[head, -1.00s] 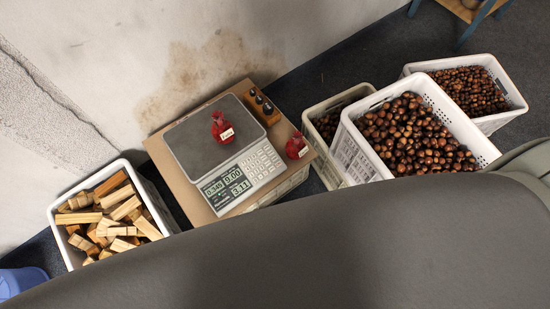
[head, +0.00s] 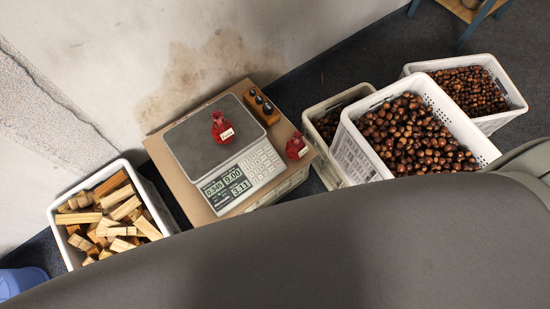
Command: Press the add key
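A scale (head: 203,158) with a dark weighing plate stands on a cardboard-topped crate left of centre in the head view. Its keypad (head: 257,165) of small pale keys sits on the front panel, and I cannot read which one is the add key. The display (head: 227,187) beside the keypad reads 0.345, 9.00 and 3.11. A red net bag (head: 222,127) with a white tag lies on the plate. A second red net bag (head: 296,146) lies on the cardboard right of the scale. Neither of my grippers shows in the view.
A wooden block with dark round weights (head: 262,106) stands behind the scale. A crate of wood pieces (head: 63,235) is at left. Chestnut crates, a large white one (head: 350,151) among them, stand at right. A large grey surface fills the bottom.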

